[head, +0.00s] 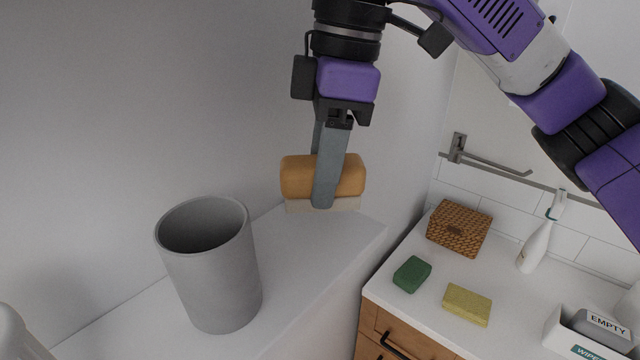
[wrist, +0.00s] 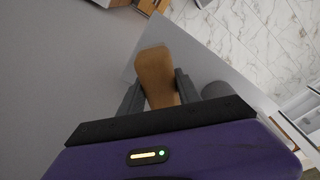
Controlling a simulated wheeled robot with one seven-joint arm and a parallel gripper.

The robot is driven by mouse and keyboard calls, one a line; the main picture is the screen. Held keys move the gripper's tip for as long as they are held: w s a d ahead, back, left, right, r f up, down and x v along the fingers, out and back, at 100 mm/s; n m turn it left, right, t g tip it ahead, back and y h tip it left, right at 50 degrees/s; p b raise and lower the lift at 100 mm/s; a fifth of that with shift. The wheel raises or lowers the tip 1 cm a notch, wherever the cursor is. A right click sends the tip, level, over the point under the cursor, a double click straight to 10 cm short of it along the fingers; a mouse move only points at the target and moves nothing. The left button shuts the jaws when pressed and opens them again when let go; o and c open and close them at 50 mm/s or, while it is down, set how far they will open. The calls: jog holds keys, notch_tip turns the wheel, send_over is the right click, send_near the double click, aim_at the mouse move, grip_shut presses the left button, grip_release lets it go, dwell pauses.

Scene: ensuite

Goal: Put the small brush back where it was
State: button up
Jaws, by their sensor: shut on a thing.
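The small brush (head: 297,178) has a tan wooden block and pale bristles on its underside. My gripper (head: 325,200) points down and is shut on the brush's block, with a finger across its near side. The brush is level, bristles down, at the far end of the white ledge (head: 310,262). I cannot tell whether the bristles touch the ledge. In the wrist view the wooden block (wrist: 157,75) shows between the two grey fingers, and its bristles are hidden.
A grey open cup (head: 215,270) stands on the ledge, nearer and left of the brush. A lower counter at right holds a wicker box (head: 459,228), a green sponge (head: 412,274), a yellow sponge (head: 467,304), a white bottle (head: 536,246) and a white bin (head: 580,340). The ledge between cup and brush is clear.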

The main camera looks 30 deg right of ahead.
notch_tip(320, 180, down, 2)
jog(key=shift+p, duration=0.55)
jog(key=shift+w+f, duration=0.2)
jog(key=shift+f, duration=0.2)
jog(key=shift+f, duration=0.15)
jog(key=o, duration=1.3)
jog(key=r, duration=0.4)
jog(key=d+r, duration=0.1)
jog(key=r, duration=0.3)
jog(key=s+r+b, duration=0.1)
jog(key=r, duration=0.3)
jog(key=shift+d+r, duration=0.15)
jog(key=shift+d, duration=0.1)
